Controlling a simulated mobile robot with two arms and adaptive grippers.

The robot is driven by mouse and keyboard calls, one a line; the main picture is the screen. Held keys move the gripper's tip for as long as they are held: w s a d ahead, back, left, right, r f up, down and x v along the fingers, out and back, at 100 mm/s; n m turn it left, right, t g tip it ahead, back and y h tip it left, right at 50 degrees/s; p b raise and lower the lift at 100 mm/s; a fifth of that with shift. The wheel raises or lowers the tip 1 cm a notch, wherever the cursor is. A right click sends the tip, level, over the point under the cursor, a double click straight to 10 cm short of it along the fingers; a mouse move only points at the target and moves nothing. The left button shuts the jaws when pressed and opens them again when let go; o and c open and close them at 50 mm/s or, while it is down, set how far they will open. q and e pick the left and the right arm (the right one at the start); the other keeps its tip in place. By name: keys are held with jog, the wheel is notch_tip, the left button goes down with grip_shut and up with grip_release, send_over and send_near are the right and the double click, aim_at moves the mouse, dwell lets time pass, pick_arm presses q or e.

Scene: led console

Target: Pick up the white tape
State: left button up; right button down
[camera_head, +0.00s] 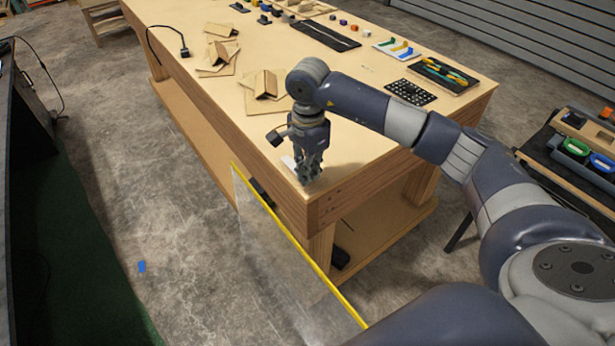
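A small white piece (288,162), which looks like the white tape, shows at the near corner of the wooden table (375,150). It is just left of my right gripper's fingers and partly hidden by them. My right gripper (309,178) points down over that corner, with its fingertips close to the table top. The fingers are small and dark here, so I cannot tell whether they are open or shut, or whether they touch the white piece. My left gripper is not in view.
Folded cardboard pieces (264,84) lie farther back on the table. A black perforated plate (410,92) and a dark tray (443,76) lie at the right. A yellow-edged clear panel (290,260) stands by the table's near side. Bare table surrounds my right gripper.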

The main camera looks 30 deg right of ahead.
jog(key=shift+r+b, duration=0.4)
jog(key=shift+r, duration=0.25)
jog(key=s+a+r+b, duration=0.1)
jog(key=s+r, duration=0.2)
jog(key=s, duration=0.5)
jog(key=s+a+r+b, duration=0.1)
jog(key=s+r, duration=0.2)
jog(key=s, duration=0.5)
jog(key=shift+b, duration=0.4)
jog(key=shift+a+f, duration=0.1)
jog(key=shift+f, duration=0.05)
